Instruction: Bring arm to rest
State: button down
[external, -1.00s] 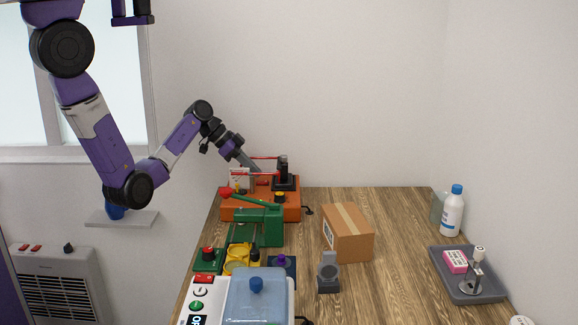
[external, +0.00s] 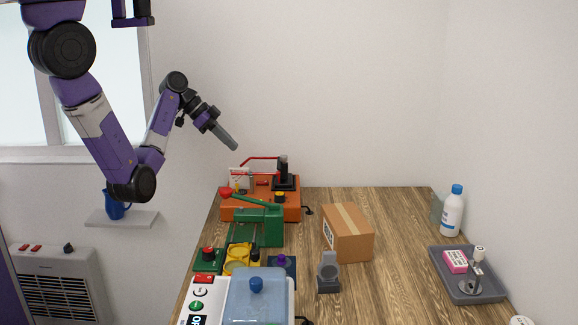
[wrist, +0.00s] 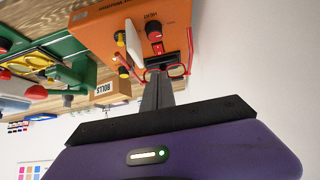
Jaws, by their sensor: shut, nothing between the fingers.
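My gripper (external: 234,147) is in the air above and to the left of the table, clear of everything on it. Its fingers are together with nothing between them. In the wrist view my gripper (wrist: 159,75) shows its closed grey fingers pointing towards the orange machine. My purple arm is bent, with its elbow low at the left and the wrist raised above the table's far left corner.
On the wooden table (external: 395,215) stand an orange machine (external: 265,210) with red bars, a green lever press (external: 268,225), a cardboard box (external: 350,238), a white bottle (external: 452,212) and a grey tray (external: 492,297). A blue mug (external: 115,208) sits on a wall shelf.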

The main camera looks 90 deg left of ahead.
jog(key=shift+v, duration=0.8)
jog(key=shift+f, duration=0.1)
